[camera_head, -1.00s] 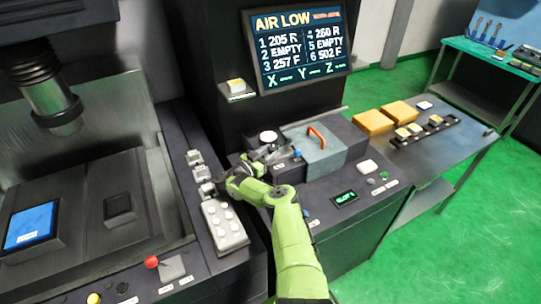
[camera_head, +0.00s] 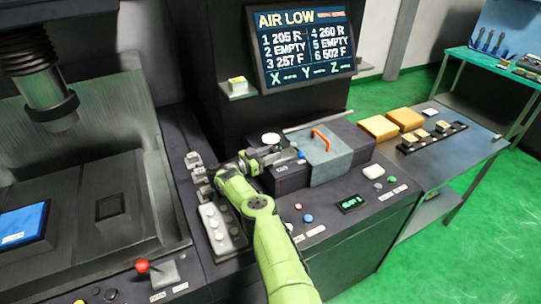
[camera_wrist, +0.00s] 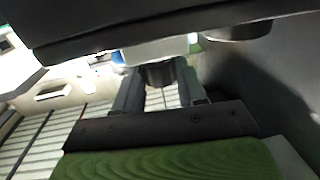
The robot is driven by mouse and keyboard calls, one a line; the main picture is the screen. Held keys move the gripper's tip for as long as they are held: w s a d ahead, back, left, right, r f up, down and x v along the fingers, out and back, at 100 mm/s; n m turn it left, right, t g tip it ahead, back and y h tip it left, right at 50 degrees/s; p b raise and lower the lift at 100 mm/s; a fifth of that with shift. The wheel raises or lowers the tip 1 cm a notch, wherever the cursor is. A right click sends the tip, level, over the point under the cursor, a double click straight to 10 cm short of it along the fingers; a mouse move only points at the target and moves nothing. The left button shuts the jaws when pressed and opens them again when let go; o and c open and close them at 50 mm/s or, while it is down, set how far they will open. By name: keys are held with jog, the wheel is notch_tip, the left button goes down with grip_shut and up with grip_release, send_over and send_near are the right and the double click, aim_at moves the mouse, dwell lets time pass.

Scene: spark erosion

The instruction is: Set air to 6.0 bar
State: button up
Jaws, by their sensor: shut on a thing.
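The screen (camera_head: 303,48) reads AIR LOW in yellow. A white round dial (camera_head: 270,138), which looks like the air gauge, sits on the dark console just behind my gripper (camera_head: 280,157). Its reading is too small to tell. My gripper reaches right from the green wrist, low over the console beneath the dial. In the wrist view, its two grey fingers stand on both sides of a dark rounded knob (camera_wrist: 163,72) and are shut on it. A pale block shows just beyond the knob. The knob is mostly hidden in the head view.
A grey box with an orange handle (camera_head: 320,139) stands close to the right of my gripper, with a small blue part (camera_head: 301,156) between. A pad of white buttons (camera_head: 219,228) lies in front left. The bench (camera_head: 455,150) at right holds yellow blocks.

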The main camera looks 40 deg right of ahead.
jog(key=o, duration=1.1)
jog(key=shift+r, duration=0.1)
notch_tip(320, 180, up, 10)
jog(key=shift+f+p, duration=0.1)
jog(key=shift+p, duration=0.6)
jog(key=shift+c, duration=0.2)
